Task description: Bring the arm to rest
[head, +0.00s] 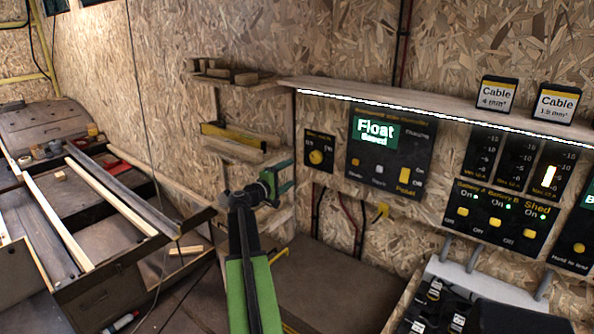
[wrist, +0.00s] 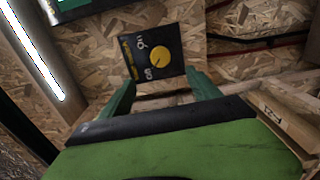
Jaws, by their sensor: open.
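My gripper (head: 286,178) is at the end of my green and black arm, in the middle of the head view. Its green fingers are apart with nothing between them. It is in front of the chipboard wall, a little left of and below a small black panel with a yellow knob (head: 316,157). In the wrist view the two green fingers (wrist: 160,98) stand apart, and the knob panel (wrist: 152,56) shows beyond them. I cannot tell the exact gap between the fingers and the wall.
A control panel reading "Float" (head: 390,150) and a switch panel (head: 495,218) are on the wall at right. A lit shelf (head: 430,105) runs above them with two Cable boxes (head: 556,104). At left is a workbench (head: 80,292) with long rails. A yellow level (head: 233,136) lies on a wall shelf.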

